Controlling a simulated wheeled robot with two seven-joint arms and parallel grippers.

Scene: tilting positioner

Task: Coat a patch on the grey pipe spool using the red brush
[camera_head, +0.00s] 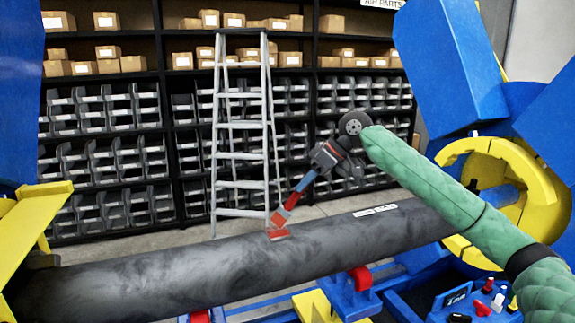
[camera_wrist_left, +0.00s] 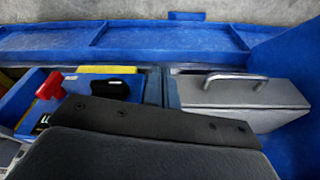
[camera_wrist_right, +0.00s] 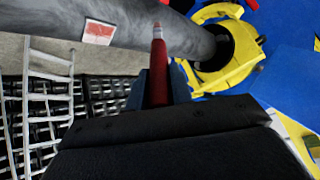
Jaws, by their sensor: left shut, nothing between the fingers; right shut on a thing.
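The grey pipe spool (camera_head: 180,272) lies across the front of the head view. A small reddish patch (camera_head: 279,235) is on its upper side; in the right wrist view it is a pale-edged rectangle (camera_wrist_right: 98,32). My right gripper (camera_head: 304,182) is shut on the red brush (camera_head: 291,201), above the pipe. The brush points down, its tip close to the patch; I cannot tell whether they touch. In the right wrist view the brush (camera_wrist_right: 158,75) stands right of the patch. My left gripper (camera_wrist_left: 163,80) is shut and empty, outside the head view.
A yellow ring clamp (camera_head: 545,195) holds the pipe's right end, with blue positioner parts around it. A stepladder (camera_head: 240,125) and bin shelves stand behind. Below the left wrist are a blue tray with red and black items and a grey handled box (camera_wrist_left: 240,92).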

